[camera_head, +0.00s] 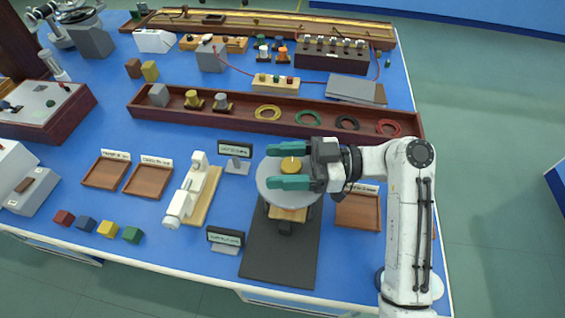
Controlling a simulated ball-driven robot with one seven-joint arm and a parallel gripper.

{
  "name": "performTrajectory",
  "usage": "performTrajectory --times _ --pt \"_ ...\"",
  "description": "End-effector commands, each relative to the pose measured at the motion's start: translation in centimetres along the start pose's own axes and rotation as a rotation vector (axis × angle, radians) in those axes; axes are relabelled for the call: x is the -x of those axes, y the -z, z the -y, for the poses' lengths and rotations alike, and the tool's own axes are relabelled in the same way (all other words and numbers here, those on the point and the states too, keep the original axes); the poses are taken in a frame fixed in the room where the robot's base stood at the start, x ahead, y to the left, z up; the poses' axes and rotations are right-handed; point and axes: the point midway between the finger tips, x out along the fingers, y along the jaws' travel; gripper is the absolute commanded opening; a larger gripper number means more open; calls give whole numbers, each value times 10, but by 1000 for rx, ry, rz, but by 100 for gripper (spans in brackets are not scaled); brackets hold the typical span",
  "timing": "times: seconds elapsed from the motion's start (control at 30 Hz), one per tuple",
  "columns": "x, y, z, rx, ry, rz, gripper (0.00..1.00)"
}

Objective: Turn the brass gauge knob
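The brass gauge knob (290,165) is a small round golden cap on top of a round grey gauge disc (265,190). The disc stands on a dark base plate (270,254) near the front right of the table. My gripper (279,166) comes in from the right, with its two teal fingers over the disc. One finger is on the far side of the knob and one on the near side, with visible gaps to it. It is open and holds nothing. Its exact height above the knob is hard to tell. The arm and gripper body hide the disc's right side.
A white instrument (190,193) on a wooden base stands left of the gauge. Label stands (225,240) and (236,151) are close by. A wooden tray (357,213) lies right, partly under my arm. A long wooden rack (240,122) with coloured rings runs behind.

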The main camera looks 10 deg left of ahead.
Motion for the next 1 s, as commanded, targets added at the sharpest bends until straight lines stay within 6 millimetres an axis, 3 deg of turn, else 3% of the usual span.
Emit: performTrajectory --times 0.37,0.8,1.0 --pt "8 -1 -1 0 -3 0 67" --pt "85 -2 -1 0 -4 -1 67" --pt "105 -1 0 1 -1 1 67"
